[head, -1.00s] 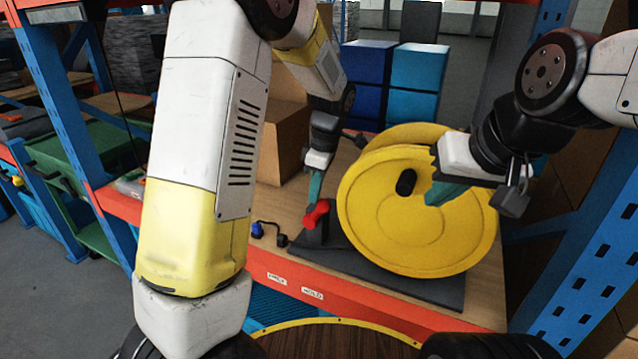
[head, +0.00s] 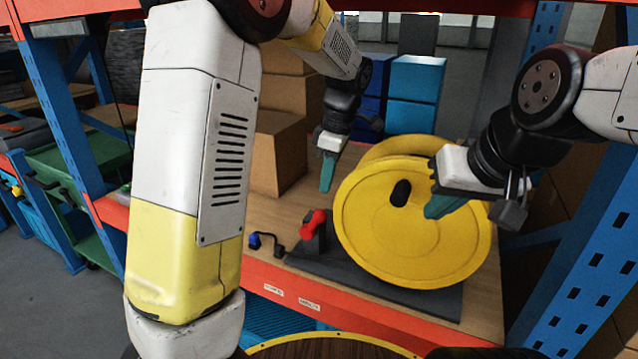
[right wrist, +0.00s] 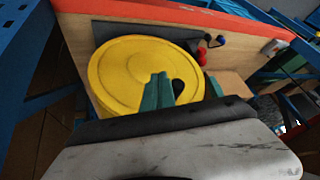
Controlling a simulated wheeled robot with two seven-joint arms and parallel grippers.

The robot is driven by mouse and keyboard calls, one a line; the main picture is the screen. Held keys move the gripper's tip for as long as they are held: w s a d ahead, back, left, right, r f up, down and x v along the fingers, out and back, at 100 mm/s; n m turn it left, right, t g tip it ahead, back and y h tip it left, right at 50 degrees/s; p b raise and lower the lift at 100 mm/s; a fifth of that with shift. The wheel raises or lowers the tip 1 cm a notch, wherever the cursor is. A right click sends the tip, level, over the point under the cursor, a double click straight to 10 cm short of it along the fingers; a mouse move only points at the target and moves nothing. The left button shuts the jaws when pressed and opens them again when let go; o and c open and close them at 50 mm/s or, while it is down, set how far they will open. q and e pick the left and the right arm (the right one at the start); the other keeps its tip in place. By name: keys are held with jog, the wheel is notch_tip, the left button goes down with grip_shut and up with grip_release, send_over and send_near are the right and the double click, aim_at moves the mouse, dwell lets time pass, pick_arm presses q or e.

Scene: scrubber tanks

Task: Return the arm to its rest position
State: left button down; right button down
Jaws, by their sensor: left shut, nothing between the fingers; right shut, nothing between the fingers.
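My left gripper (head: 326,186) is shut and empty in the head view. It hangs above the shelf, left of the yellow reel and a little above the red knob (head: 313,223), apart from both. My right gripper (head: 428,214) is shut and empty in front of the yellow reel (head: 410,255), right of the reel's black hub (head: 400,193). In the right wrist view its green fingers (right wrist: 157,91) lie together across the reel's face. I cannot tell whether they touch it.
The reel stands on a dark base plate (head: 440,301) on the wooden shelf. Cardboard boxes (head: 272,155) and blue bins (head: 416,85) are behind. Blue uprights (head: 590,270) flank the shelf. A small blue connector (head: 255,241) lies near the orange front edge.

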pick_arm(q)
jog(key=shift+s+d+r, duration=0.1)
jog(key=shift+d+r, duration=0.25)
jog(key=s+a+r+m+t+h, duration=0.2)
jog(key=s+a+m, duration=0.3)
jog(key=s+m, duration=0.3)
jog(key=s+a+r+m+t+h, duration=0.2)
jog(key=s+a+r+m+t, duration=0.2)
jog(key=s+m, duration=0.4)
jog(key=shift+s+a+r, duration=0.65)
jog(key=shift+s+a, duration=0.1)
jog(key=shift+s, duration=1.6)
